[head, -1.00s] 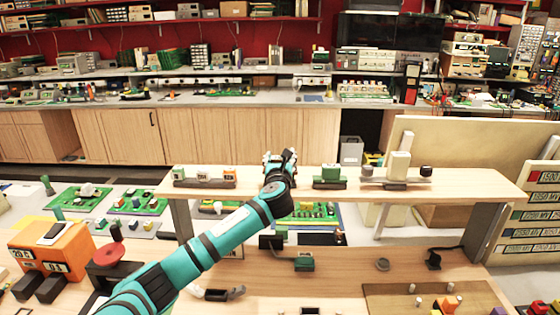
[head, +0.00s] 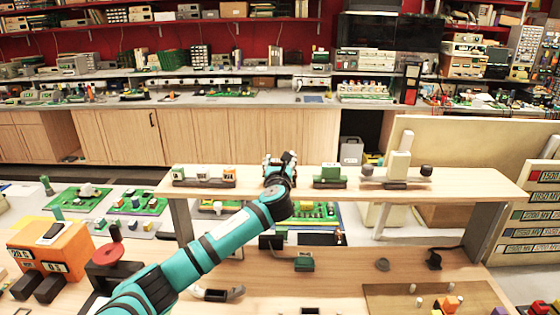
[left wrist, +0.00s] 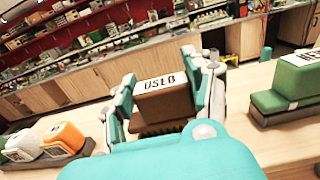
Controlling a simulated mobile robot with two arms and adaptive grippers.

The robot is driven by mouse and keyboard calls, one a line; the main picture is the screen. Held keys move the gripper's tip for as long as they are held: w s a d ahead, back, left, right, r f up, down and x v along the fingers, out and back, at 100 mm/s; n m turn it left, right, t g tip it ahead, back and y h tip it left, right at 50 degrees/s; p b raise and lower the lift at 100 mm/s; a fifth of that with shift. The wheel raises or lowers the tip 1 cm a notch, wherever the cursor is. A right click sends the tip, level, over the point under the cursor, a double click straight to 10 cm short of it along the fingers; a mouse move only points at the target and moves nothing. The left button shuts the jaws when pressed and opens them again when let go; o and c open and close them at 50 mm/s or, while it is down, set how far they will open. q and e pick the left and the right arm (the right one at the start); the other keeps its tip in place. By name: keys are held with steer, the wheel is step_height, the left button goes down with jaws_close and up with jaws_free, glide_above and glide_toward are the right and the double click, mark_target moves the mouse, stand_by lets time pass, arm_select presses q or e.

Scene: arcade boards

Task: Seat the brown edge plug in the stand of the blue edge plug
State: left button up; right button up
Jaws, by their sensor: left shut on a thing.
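My left gripper (head: 280,158) is over the raised wooden shelf (head: 470,184), between a rack of plugs and a green block. In the left wrist view, it is shut on the brown edge plug (left wrist: 165,105), one finger on each side. The plug has a white label on top and a ridged lower edge. Whether its bottom touches the shelf cannot be told. In the head view the fingers mostly hide it. I cannot make out a blue edge plug or its stand. My right gripper is not in view.
A dark rack (head: 204,183) with small white and orange plugs stands left on the shelf. A green block (head: 330,172) on a dark base and a white upright device (head: 399,165) stand to the right. An orange box (head: 62,250) sits lower left.

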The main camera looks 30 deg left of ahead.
arm_select(q)
steer(key=shift+f+b, duration=0.3)
steer(key=shift+f, duration=0.35)
steer(key=o, duration=1.3)
steer(key=shift+d, duration=0.1)
steer(key=v, duration=1.2)
